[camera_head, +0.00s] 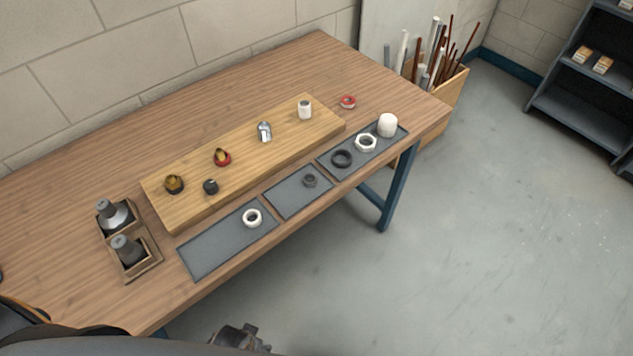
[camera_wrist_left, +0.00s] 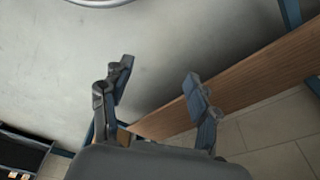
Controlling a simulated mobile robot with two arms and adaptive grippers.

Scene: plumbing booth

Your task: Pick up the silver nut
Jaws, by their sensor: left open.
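A pale, silvery hex nut (camera_head: 366,142) lies flat on the right dark mat (camera_head: 327,168), between a black ring (camera_head: 341,158) and a white cap (camera_head: 387,125). It looks like the silver nut. My left gripper (camera_wrist_left: 158,72) is open and empty in the left wrist view, over the floor beside the table edge. In the head view, a dark gripper part (camera_head: 240,338), apparently of my left arm, shows at the bottom edge, well away from the nut. The nut is not seen in the left wrist view. My right gripper is not in view.
The wooden table (camera_head: 80,225) holds a raised board (camera_head: 185,215) with several fittings. A grey ring (camera_head: 310,180) and a white ring (camera_head: 252,218) lie on other mats. A tray (camera_head: 150,268) with two dark-topped items stands left. Floor in front of the table is clear.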

